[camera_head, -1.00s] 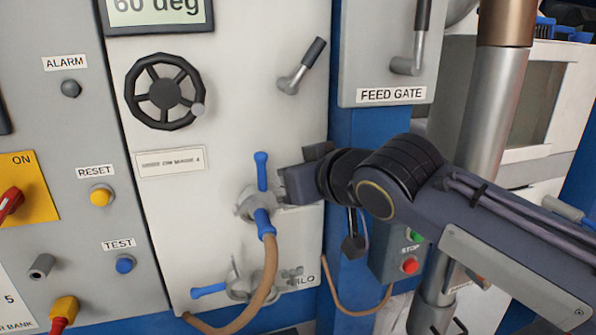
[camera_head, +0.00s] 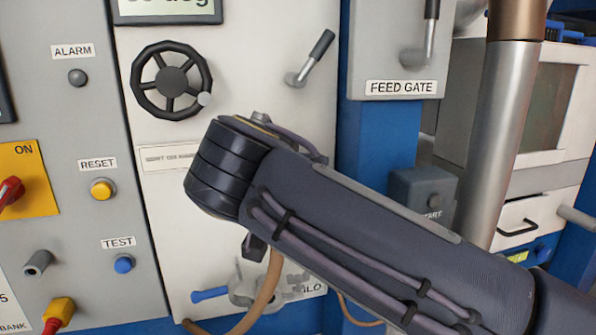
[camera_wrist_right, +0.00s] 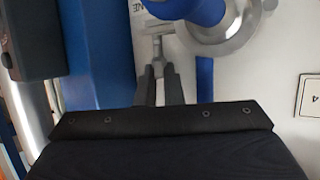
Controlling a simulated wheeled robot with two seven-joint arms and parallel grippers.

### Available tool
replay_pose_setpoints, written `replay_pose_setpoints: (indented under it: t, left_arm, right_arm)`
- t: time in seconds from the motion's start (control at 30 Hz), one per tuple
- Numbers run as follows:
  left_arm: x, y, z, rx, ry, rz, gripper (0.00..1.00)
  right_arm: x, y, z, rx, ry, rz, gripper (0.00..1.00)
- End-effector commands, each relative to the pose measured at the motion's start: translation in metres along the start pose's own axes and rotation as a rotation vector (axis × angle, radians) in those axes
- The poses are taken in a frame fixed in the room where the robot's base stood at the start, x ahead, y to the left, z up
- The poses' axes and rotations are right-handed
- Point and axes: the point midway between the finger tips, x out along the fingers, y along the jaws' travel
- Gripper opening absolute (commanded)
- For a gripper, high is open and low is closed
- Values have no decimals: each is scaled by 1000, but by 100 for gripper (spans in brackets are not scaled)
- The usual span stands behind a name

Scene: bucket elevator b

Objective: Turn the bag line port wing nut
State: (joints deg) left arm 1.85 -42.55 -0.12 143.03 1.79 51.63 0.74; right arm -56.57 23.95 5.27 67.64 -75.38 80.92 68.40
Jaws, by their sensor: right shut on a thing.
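In the right wrist view, a small grey metal wing nut (camera_wrist_right: 158,42) stands beside a round metal port (camera_wrist_right: 228,38). The two dark fingers of my right gripper (camera_wrist_right: 159,72) are closed around the stem of the wing nut. A blue hose end (camera_wrist_right: 190,10) and a blue handle (camera_wrist_right: 204,82) are on the port. A label partly reading "NE" is beside the wing nut. In the head view, my right arm hides this port, the wing nut and the gripper's fingers. My left gripper is in neither view.
Below my arm in the head view is a lower port (camera_head: 243,290) with a blue lever (camera_head: 209,295). A tan hose (camera_head: 266,296) hangs near it. A handwheel (camera_head: 171,80) and a grey lever (camera_head: 311,58) are above. The feed gate box (camera_head: 395,50) is at upper right.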

Motion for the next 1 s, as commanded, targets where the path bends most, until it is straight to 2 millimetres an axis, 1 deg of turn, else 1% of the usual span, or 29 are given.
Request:
replay_pose_setpoints:
  t: [0.03, 0.23, 0.67, 0.7, 0.9, 0.93, 1.0]
  left_arm:
    - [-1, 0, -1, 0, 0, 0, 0]
    - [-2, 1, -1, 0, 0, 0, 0]
    - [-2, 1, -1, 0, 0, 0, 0]
    - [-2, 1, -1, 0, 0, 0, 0]
    - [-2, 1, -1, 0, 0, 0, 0]
    - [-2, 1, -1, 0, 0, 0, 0]
    - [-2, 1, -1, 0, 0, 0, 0]
  right_arm:
    - [-1, -2, 1, 5, -2, 13, 0]
    - [0, -2, 1, 21, -3, 54, 0]
    - [1, -2, 2, 25, -4, 63, 0]
    - [1, -2, 2, 25, -4, 63, 10]
    - [1, -2, 1, 25, -3, 63, 37]
    - [1, -2, 1, 25, -3, 62, 40]
    - [1, -2, 1, 25, -2, 61, 40]
